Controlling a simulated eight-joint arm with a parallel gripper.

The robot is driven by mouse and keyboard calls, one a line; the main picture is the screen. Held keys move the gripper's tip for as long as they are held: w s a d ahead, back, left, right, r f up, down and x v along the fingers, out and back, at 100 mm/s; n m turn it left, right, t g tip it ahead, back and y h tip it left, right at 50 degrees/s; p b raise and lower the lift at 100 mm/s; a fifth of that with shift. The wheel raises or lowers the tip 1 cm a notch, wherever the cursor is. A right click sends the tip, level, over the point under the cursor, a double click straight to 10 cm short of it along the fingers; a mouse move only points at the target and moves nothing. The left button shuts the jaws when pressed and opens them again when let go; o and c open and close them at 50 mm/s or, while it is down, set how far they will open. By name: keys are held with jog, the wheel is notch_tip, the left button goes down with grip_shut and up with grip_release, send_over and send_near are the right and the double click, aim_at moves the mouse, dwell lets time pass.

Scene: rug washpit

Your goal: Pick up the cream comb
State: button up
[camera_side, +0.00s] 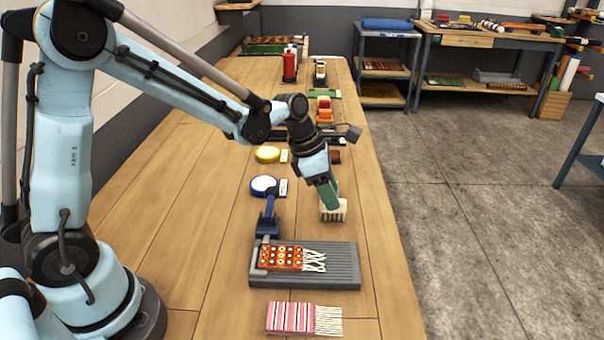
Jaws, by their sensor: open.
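A cream comb (334,214) with teeth along its near edge lies on the wooden table (215,250), right of the middle. My gripper (329,198), with green fingers, points down right at the comb. Its fingertips overlap the comb's upper left part in this view, hiding some of it. I cannot tell whether they touch it or are just above or in front of it. The gap between the fingers does not show clearly from this side, and nothing is seen held.
A grey ribbed tray (343,268) with a red patterned rug piece (281,257) lies nearer. A striped fringed piece (290,317) is at the front. A blue-rimmed white round item (264,185) and a yellow one (267,154) stand left. The table's right edge is close to the comb.

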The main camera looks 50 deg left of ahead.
jog(key=shift+x, duration=2.65)
jog(key=shift+a, duration=0.15)
jog(key=shift+c, duration=0.2)
grip_shut()
